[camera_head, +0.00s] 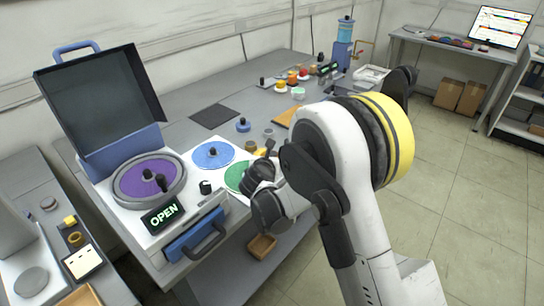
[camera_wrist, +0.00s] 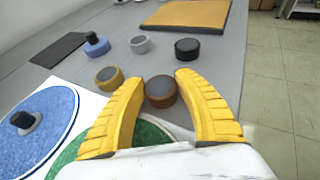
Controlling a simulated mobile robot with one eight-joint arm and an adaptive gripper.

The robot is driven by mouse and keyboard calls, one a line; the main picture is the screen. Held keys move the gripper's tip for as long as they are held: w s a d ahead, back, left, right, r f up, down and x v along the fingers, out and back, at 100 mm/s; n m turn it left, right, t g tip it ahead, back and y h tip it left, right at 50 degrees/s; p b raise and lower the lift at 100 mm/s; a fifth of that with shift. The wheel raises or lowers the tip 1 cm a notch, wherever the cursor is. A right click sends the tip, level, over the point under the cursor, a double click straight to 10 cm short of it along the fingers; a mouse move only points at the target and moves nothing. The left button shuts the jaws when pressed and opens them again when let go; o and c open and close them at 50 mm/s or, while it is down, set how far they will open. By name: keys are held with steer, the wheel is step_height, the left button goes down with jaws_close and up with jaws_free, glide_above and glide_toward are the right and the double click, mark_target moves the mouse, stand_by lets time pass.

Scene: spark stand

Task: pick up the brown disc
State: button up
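The brown disc (camera_wrist: 160,92) is a short round puck with a dark grey top, standing on the grey table in the wrist view. My gripper (camera_wrist: 161,82) is open, with its two yellow ribbed fingers on either side of the disc. The disc lies between the fingertips; I cannot tell whether either finger touches it. In the camera_head view my gripper (camera_head: 267,150) is low over the table beside the green round plate (camera_head: 236,175), and the brown disc is mostly hidden there.
A mustard disc (camera_wrist: 109,78) stands close left of my left finger. A blue knobbed disc (camera_wrist: 97,46), a grey disc (camera_wrist: 141,44) and a black disc (camera_wrist: 187,49) stand farther back. An orange board (camera_wrist: 187,15) lies behind them. An open-lidded machine (camera_head: 150,190) stands left.

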jaws_close()
steer(key=shift+r, duration=0.15)
